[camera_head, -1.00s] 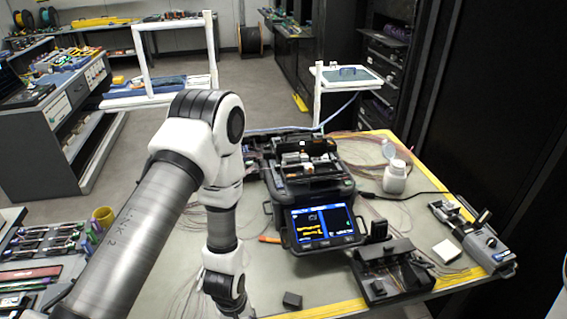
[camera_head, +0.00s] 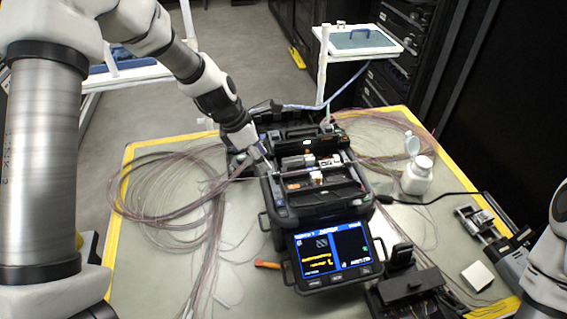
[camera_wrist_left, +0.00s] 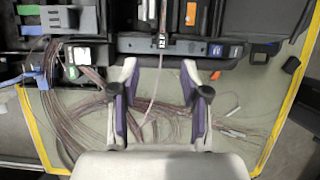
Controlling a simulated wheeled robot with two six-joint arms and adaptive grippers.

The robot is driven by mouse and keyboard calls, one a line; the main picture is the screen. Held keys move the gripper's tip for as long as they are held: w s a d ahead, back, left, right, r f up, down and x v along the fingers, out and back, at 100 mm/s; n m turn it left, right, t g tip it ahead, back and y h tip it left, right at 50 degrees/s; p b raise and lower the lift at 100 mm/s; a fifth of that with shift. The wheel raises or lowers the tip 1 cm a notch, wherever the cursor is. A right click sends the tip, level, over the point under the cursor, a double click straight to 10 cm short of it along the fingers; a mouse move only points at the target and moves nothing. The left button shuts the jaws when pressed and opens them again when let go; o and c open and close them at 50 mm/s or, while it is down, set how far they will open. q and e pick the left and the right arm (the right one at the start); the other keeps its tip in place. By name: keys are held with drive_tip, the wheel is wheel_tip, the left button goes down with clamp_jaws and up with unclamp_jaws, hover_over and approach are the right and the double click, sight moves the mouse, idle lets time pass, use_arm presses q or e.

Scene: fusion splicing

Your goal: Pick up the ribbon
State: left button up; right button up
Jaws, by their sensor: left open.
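The fusion splicer (camera_head: 312,195) stands on the mat with its screen lit and its top open. Many thin ribbons (camera_head: 165,195) lie in loose loops and bundles left of it. My left gripper (camera_head: 264,160) is at the splicer's left side, by its open top. In the left wrist view its two purple-padded fingers (camera_wrist_left: 160,75) are open and apart. One thin pale ribbon (camera_wrist_left: 154,88) runs from the splicer down between them, and I see no finger touching it.
A white bottle (camera_head: 417,177) stands right of the splicer, with a black cable in front. An orange tool (camera_head: 268,265) lies left of the screen. Yellow tape edges the mat.

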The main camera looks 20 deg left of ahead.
sight(272, 176)
use_arm(q)
drive_tip(key=x, duration=0.2)
drive_tip(key=b+x, duration=0.1)
drive_tip(key=x, duration=0.3)
drive_tip(key=shift+s+a+f, duration=0.1)
drive_tip(key=shift+a+f, duration=0.15)
drive_tip(key=shift+a, duration=0.1)
drive_tip(key=shift+s+d+r, duration=0.1)
drive_tip(key=shift+d+r, duration=0.1)
drive_tip(key=shift+r, duration=0.05)
drive_tip(key=shift+s+d+r, duration=0.1)
drive_tip(key=shift+s+r, duration=0.05)
drive_tip(key=shift+s, duration=0.05)
drive_tip(key=c, duration=0.5)
clamp_jaws()
